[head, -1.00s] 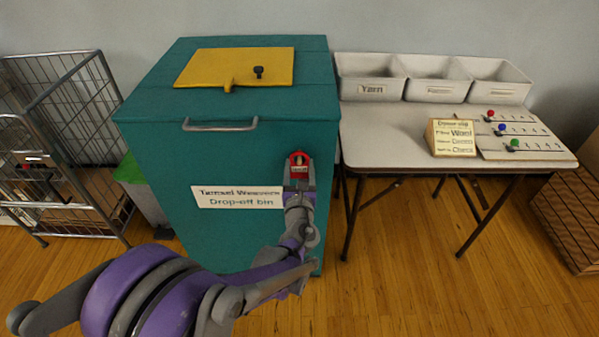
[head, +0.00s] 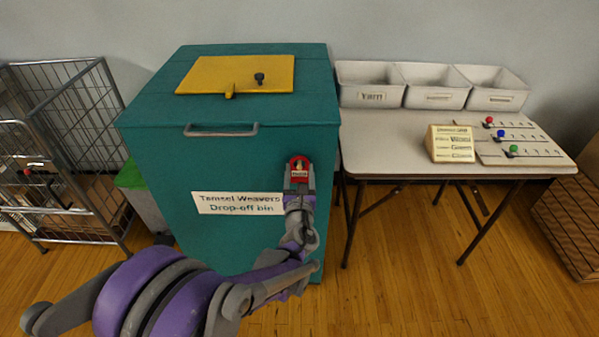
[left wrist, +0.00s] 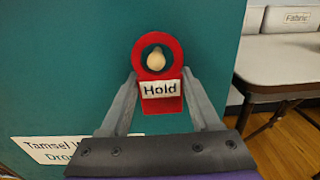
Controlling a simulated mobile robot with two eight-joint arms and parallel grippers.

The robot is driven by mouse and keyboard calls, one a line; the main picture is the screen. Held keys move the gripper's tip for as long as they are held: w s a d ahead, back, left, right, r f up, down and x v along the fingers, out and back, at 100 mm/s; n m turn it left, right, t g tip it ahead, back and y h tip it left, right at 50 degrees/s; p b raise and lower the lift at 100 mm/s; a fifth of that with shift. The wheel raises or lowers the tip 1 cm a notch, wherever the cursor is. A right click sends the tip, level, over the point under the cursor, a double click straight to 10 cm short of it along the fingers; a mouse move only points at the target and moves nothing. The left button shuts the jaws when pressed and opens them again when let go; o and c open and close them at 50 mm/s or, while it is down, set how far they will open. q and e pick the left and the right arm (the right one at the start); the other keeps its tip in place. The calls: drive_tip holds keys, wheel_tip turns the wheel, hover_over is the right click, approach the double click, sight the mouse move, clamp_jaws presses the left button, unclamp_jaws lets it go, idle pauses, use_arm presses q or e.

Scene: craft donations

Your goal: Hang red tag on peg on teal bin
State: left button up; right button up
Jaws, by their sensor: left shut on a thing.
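The red tag (left wrist: 167,103) has a ring at the top and a white "Hold" label. It is upright in front of the teal bin (head: 160,165), at the right part of its front face. My left gripper (head: 298,180) is shut on the tag, one finger on each side of its lower part, as the left wrist view (left wrist: 158,95) shows. The pale round end of the peg (left wrist: 155,60) shows inside the ring's hole. I cannot tell whether the peg passes through the ring. In the head view the tag (head: 299,164) is small. My right gripper is out of view.
The bin has a handle (head: 221,133), a yellow lid (head: 235,75) and a white sign (head: 238,204). A table (head: 385,140) with white trays, a small sign and a board of colored knobs stands to the right. A wire cart (head: 60,85) stands to the left.

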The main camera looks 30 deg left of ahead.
use_arm(q)
drive_tip(key=shift+w+a, duration=0.15)
drive_tip(key=shift+w, duration=0.1)
drive_tip(key=o, duration=1.4)
drive_tip(key=shift+s, duration=0.1)
drive_tip(key=shift+c, duration=0.2)
drive_tip(key=shift+s+d+f, duration=0.15)
drive_tip(key=shift+d, duration=0.1)
drive_tip(key=p+v, duration=0.1)
drive_tip(key=v, duration=0.9)
drive_tip(key=shift+s+p, duration=0.3)
drive_tip(key=shift+s, duration=0.05)
